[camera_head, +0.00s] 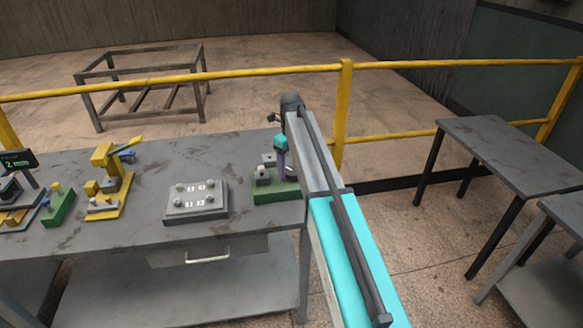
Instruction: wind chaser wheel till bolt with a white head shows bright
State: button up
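My arm reaches from the lower right to the right end of the bench. I cannot pick out the chaser wheel or the white-headed bolt for certain. A grey box (197,211) with several round knobs and small white labels stands left of the green-based fixture.
On the grey bench (130,241), further left, stand a yellow fixture (107,183), a green block (59,206) and a dark display (17,161) reading "2 mm". A yellow rail (240,74) runs behind. Other tables (510,152) stand right, across open floor.

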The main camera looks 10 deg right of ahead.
aim_at(292, 170)
jog(key=shift+r, duration=0.1)
dwell(0.3)
notch_tip(292, 170, up, 14)
jog(key=b, duration=0.3)
dwell(0.5)
dwell(0.4)
